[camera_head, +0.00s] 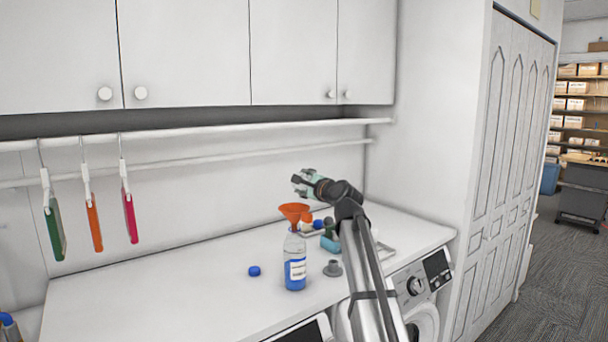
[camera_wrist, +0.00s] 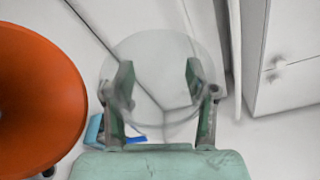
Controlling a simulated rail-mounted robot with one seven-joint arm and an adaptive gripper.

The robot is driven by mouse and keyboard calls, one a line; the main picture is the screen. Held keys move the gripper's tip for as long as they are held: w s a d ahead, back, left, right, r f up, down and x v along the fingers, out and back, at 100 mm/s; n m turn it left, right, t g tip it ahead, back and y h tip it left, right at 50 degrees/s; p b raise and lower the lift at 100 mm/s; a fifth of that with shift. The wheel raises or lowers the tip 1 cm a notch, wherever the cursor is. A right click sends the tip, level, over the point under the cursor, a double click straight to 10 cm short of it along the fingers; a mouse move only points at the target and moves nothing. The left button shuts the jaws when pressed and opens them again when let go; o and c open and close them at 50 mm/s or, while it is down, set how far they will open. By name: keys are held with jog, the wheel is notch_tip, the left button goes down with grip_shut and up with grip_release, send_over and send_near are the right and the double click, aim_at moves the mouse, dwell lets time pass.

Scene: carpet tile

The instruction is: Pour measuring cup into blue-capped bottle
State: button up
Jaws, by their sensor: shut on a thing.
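A clear bottle (camera_head: 295,262) with a white label and blue contents stands upright on the counter. An orange funnel (camera_head: 295,212) sits in its mouth; it also shows large at the left of the wrist view (camera_wrist: 38,100). A blue cap (camera_head: 254,271) lies on the counter left of the bottle. My gripper (camera_head: 302,184) is raised above and just beyond the funnel in the head view. In the wrist view my gripper (camera_wrist: 158,85) is shut on the clear measuring cup (camera_wrist: 155,55), with a finger on each side. The cup is hard to make out in the head view, and its contents cannot be told.
A grey stopper-like piece (camera_head: 333,268) stands right of the bottle. A teal item (camera_head: 330,242) and small coloured things are behind it, near a tray (camera_head: 384,251). Hangers with coloured pieces (camera_head: 93,222) hang from the rail at left. The counter's left part (camera_head: 150,300) is clear.

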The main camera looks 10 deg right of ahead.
jog(key=shift+r+m+g+p, duration=0.2)
jog(key=shift+m+p, duration=0.3)
jog(key=shift+p, duration=0.85)
jog(key=shift+r+m+g+p, duration=0.1)
jog(key=shift+m+g+p, duration=0.3)
jog(key=shift+p, duration=0.95)
jog(key=m+p, duration=0.1)
jog(key=p, duration=0.2)
jog(key=shift+p, duration=0.3)
jog(key=shift+f+m+g+p, duration=0.1)
jog(key=shift+m+g+p, duration=0.2)
jog(key=shift+p, duration=0.1)
jog(key=p, duration=0.2)
jog(key=m+p, duration=0.1)
jog(key=p, duration=0.1)
jog(key=shift+s+a+f+m+g+y+p, duration=0.15)
jog(key=shift+m+g+y+p, duration=0.15)
jog(key=shift+g, duration=0.1)
jog(key=shift+w+d+f+m+g+p, duration=0.25)
jog(key=shift+m+p, duration=0.25)
jog(key=shift+p, duration=0.4)
jog(key=shift+w+d+f+m+g+y+b, duration=0.2)
jog(key=shift+w+f+m+g+y+b, duration=0.1)
jog(key=shift+m+b, duration=0.15)
jog(key=shift+w+d+f+m+g+y, duration=0.25)
jog(key=shift+d+f+m+g+y, duration=0.15)
jog(key=shift+m, duration=0.45)
jog(key=shift+f+m+g, duration=0.35)
jog(key=shift+m+g, duration=0.1)
jog(key=shift+m, duration=0.25)
